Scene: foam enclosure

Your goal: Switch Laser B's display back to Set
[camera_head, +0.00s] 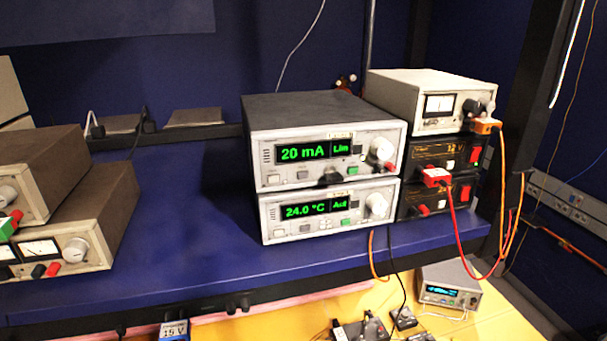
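Two white-fronted controllers stand stacked on the blue shelf. The upper controller (325,140) has a green display (313,151) reading "20 mA" and "Lim". The lower controller (330,212) has a green display (314,208) reading "24.0 °C" and "Act". Each has a large round knob at the right, several small buttons and a green button. Small labels sit above both displays, too small to read, so I cannot tell which unit belongs to Laser B. Neither of my grippers is in view.
Dark power supplies (440,155) with a white meter unit (425,100) on top stand at the right, with red and orange cables hanging down. Brown-cased meter units (75,215) are at the left. The blue shelf (190,220) is clear between. A small instrument (447,287) sits on the yellow table below.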

